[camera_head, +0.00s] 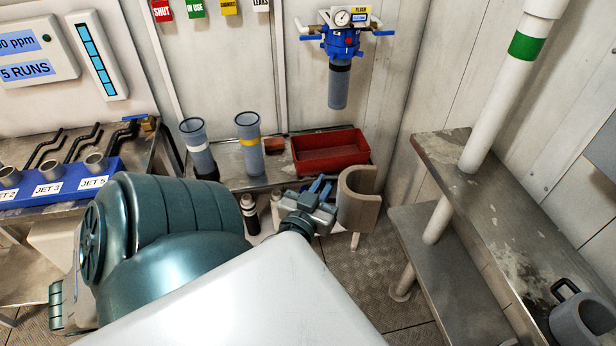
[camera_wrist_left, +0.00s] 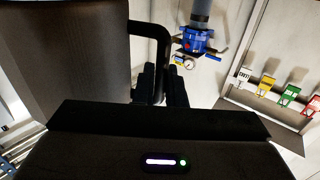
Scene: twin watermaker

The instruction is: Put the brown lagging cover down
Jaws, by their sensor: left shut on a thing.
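The brown lagging cover (camera_head: 358,204) is a thick, C-shaped half shell with a grey-brown colour. My left gripper (camera_head: 320,194) is shut on it at its left side and holds it upright in the air, in front of the low bench. In the left wrist view the cover (camera_wrist_left: 75,55) fills the upper left as a dark wall, and its black handle (camera_wrist_left: 150,27) runs down to the fingers of my left gripper (camera_wrist_left: 160,85). The fingertips are dark there. My right gripper does not show.
A red tray (camera_head: 330,163) and two grey filter housings (camera_head: 199,150) (camera_head: 248,147) stand on the back bench. A metal bench (camera_head: 470,215) with a white pipe (camera_head: 500,90) is at right, with a grey handled piece (camera_head: 583,320) at its near end. A blue filter head (camera_head: 341,42) hangs on the wall.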

